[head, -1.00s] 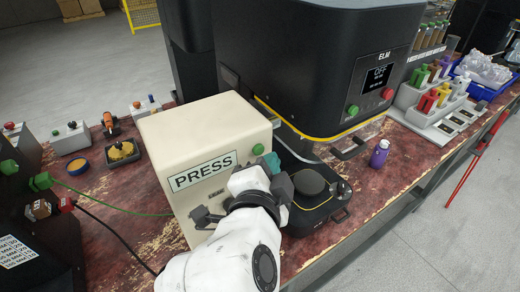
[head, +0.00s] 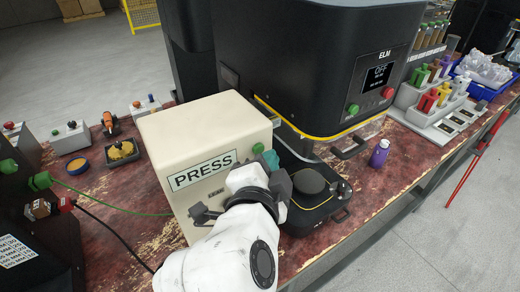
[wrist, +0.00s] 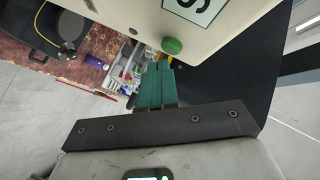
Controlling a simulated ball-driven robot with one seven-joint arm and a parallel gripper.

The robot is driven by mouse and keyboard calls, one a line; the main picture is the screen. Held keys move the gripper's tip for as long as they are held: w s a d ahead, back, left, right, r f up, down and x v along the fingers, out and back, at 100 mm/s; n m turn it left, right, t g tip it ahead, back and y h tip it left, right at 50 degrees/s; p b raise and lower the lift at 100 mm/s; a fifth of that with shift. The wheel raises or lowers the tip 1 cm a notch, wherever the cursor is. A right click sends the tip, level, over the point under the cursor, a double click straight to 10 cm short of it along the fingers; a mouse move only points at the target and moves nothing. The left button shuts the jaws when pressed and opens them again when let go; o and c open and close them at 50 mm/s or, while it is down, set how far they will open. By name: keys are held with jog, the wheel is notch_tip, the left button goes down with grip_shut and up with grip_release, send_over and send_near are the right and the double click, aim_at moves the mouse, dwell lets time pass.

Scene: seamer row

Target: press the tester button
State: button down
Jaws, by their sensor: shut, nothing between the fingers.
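A beige box labelled PRESS (head: 203,199) stands on the worn red bench, with a round green button (head: 258,149) on its front face. In the wrist view the green button (wrist: 172,46) shows just beyond my fingertips. My gripper (head: 268,161) is in front of that face with its teal fingers together and empty. In the wrist view the fingers of my gripper (wrist: 159,66) point toward the button's lower edge. A small gap seems to remain, but contact is hard to tell. No label reading "tester" is legible.
A black ELM machine (head: 310,65) with green and red buttons stands right behind the box. A round black plate (head: 307,182) and a purple bottle (head: 379,153) are to the right. Small control boxes (head: 70,137) are at left. A green cable crosses the bench.

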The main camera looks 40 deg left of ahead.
jog(key=shift+w+a+b, duration=0.2)
jog(key=shift+a+b, duration=0.1)
jog(key=shift+a, duration=0.3)
dwell(0.7)
dwell(0.4)
jog(key=shift+s+d, duration=0.3)
jog(key=shift+d, duration=0.45)
jog(key=d, duration=0.1)
jog(key=s+d, duration=0.1)
jog(key=d, duration=0.1)
jog(key=s+d, duration=0.1)
jog(key=shift+d+p, duration=0.35)
dwell(0.4)
